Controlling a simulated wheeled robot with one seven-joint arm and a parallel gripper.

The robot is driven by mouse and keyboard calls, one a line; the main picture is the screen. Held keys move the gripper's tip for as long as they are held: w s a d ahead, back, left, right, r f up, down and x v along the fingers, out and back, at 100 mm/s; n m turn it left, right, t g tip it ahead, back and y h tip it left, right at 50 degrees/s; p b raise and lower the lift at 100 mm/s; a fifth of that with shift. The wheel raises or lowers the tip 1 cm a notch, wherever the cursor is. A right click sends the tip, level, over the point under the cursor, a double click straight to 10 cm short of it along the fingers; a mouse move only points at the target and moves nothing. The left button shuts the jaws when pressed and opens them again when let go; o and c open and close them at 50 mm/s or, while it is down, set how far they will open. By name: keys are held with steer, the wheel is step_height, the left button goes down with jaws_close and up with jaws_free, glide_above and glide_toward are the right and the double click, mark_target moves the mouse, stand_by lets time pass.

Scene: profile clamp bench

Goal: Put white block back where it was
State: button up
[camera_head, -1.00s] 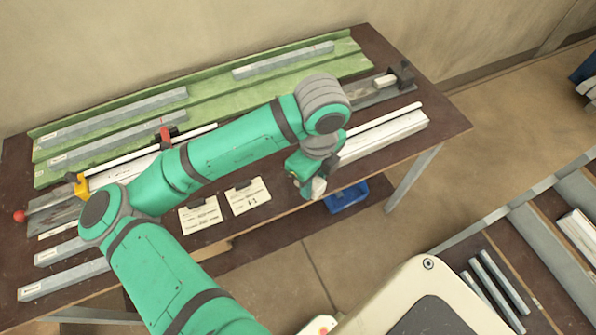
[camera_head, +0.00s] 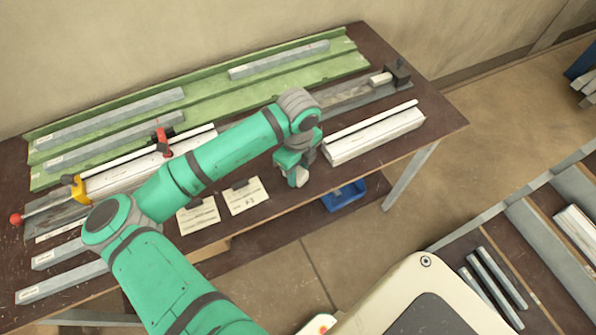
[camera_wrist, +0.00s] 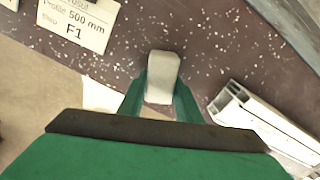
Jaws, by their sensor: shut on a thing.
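My gripper (camera_head: 296,178) is shut on the white block (camera_wrist: 162,76), a small pale block with rounded edges. In the wrist view the block sits between the two green fingers, over the dark speckled bench top (camera_wrist: 185,30). In the head view the block (camera_head: 301,177) shows just below the fingers, near the front edge of the bench. I cannot tell how high it is above the bench. Another small pale block (camera_head: 381,79) sits by the black end stop (camera_head: 398,72) of the long clamp at the back right.
A white profile (camera_head: 375,135) lies right of my gripper. Labelled cards (camera_head: 245,195) lie to its left. A blue bin (camera_head: 344,195) is below the front edge. A green rack (camera_head: 215,95) with grey bars is behind. A red-knobbed clamp (camera_head: 17,218) is at left.

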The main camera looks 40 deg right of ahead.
mark_target(298, 171)
steer(key=shift+f, duration=0.3)
steer(key=o, duration=1.1)
steer(key=shift+r, duration=0.1)
step_height(298, 171, up, 12)
steer(key=shift+r, duration=0.15)
